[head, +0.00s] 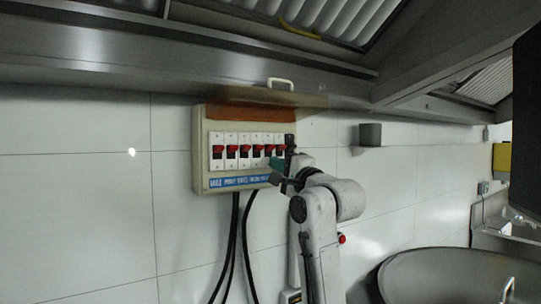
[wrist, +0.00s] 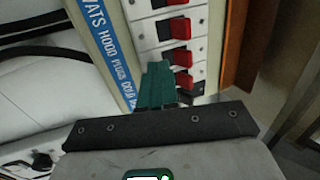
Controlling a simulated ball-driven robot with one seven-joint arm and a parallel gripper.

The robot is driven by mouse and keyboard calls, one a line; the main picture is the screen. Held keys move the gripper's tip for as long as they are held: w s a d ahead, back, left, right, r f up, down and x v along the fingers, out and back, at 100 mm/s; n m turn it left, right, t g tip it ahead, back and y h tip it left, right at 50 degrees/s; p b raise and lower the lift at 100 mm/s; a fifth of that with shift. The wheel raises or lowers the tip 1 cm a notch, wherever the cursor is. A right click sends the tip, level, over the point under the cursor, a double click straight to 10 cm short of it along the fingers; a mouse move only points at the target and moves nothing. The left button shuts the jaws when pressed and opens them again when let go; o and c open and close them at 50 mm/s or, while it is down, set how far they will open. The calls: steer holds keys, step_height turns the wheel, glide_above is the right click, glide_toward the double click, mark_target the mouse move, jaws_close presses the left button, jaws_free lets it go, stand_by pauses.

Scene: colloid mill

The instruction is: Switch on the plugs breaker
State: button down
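The breaker panel (head: 199,150) is a cream box on the tiled wall, with a row of several red switches on white modules and a blue label strip (head: 228,182). In the wrist view the strip (wrist: 97,42) reads HOOD, PLUGS and COLD. A red switch (wrist: 181,55) lies roughly level with the word PLUGS, and another red switch (wrist: 184,80) is just below it. My gripper (head: 275,163) is at the panel's right end. Its teal fingers (wrist: 157,68) look closed together with nothing between them, close beside these switches. I cannot tell whether they touch, or the breaker's on or off position.
A brownish cover with a pale handle (head: 280,83) stands raised above the switches, under the metal hood (head: 180,48). Black cables (head: 232,245) hang below the panel. A small grey box (head: 370,134) is on the wall to the right. A large round vat (head: 440,275) stands at lower right.

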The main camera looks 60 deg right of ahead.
steer(key=r+p+v, duration=0.1)
steer(key=v, duration=0.6)
steer(key=shift+s+r+p, duration=0.2)
steer(key=shift+r+p, duration=0.1)
steer(key=shift+r, duration=0.05)
steer(key=shift+a, duration=0.1)
stand_by(0.5)
